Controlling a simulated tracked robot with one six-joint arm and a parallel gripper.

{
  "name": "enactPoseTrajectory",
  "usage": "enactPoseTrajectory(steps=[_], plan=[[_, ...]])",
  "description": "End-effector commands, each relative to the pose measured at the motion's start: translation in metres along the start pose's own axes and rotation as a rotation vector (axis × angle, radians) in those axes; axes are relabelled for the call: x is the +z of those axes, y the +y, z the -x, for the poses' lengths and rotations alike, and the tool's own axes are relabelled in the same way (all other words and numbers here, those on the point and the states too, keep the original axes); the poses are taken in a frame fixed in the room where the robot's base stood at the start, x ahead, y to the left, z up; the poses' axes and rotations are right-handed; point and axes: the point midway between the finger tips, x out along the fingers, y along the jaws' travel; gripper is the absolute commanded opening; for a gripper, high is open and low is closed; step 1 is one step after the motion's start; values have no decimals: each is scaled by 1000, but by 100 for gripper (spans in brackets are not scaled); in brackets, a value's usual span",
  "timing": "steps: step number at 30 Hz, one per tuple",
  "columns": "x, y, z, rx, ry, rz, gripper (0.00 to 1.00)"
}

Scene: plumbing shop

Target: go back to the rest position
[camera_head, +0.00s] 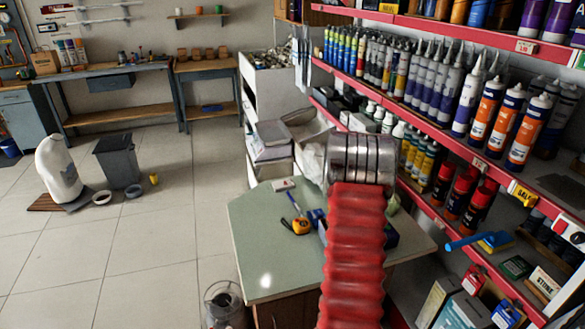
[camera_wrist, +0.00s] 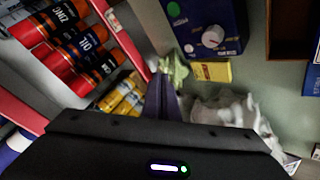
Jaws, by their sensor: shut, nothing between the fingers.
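My arm, with a red ribbed sleeve and a metal cuff, reaches over the green-topped table (camera_head: 262,245) in the head view. The gripper itself is hidden beyond the cuff there. In the wrist view the dark gripper fingers (camera_wrist: 163,98) show as a narrow wedge, closed together with nothing between them. A pale green crumpled thing (camera_wrist: 172,66) shows just beyond their tips; I cannot tell whether they touch it.
A red-edged shelf (camera_head: 440,130) full of tubes and cans stands close on the right. The wrist view shows a dark blue box (camera_wrist: 213,25) and a white bag (camera_wrist: 237,112). The floor at left is mostly open.

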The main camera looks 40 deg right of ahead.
Motion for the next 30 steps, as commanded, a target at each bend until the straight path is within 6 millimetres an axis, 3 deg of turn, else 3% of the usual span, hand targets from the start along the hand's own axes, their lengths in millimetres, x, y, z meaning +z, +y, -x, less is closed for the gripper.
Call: enactPoseTrajectory(steps=[14, 22, 30], plan=[[3, 0, 0, 1, -13, 72, 0], [69, -12, 0, -47, -162, 190, 0], [110, -24, 52, -129, -246, 265, 0]])
